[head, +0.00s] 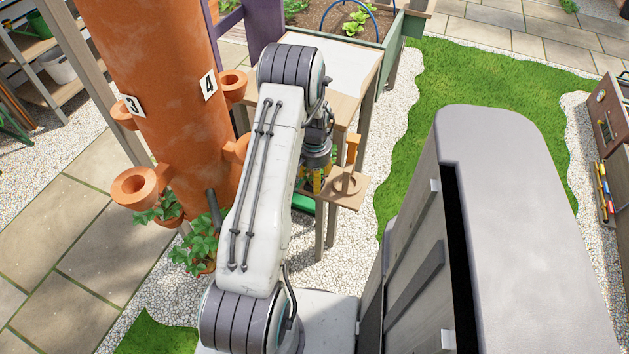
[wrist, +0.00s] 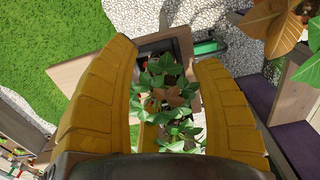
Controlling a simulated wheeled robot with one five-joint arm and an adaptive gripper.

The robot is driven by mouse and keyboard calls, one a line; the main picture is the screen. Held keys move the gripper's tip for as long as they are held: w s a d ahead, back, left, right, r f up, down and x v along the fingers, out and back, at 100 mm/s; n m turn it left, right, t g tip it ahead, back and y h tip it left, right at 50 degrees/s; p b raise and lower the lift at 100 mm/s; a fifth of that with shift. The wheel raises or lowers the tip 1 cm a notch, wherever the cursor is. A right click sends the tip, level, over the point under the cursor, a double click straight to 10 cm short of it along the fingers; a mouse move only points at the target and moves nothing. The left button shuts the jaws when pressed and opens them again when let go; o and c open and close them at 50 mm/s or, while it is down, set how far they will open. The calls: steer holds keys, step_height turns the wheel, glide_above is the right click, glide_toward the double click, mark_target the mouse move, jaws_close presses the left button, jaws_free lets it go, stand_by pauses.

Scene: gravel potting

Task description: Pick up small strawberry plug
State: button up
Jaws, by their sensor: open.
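The small strawberry plug (wrist: 170,88) shows in the wrist view as a cluster of green leaves with a brownish leaf and small pale or reddish spots. It lies between the two yellow fingers of my gripper (wrist: 166,55), which are spread apart on either side of it. I cannot tell whether leaves touch the fingers, and the root part is hidden under the foliage. A dark square tray or recess in a wooden shelf shows just beyond the leaves. In the head view my gripper (head: 318,180) points down beside the small wooden shelf (head: 350,197), and the plug is mostly hidden there.
An orange tower (head: 160,60) with side pockets and labels 3 and 4 stands left of my arm. Leafy plants (head: 200,245) grow from its lower pockets. A pale-topped table (head: 345,68) stands behind the shelf, with a planter bed beyond. Grass (head: 455,85) lies to the right.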

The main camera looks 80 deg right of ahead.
steer(key=shift+f, duration=0.15)
steer(key=c, duration=0.8)
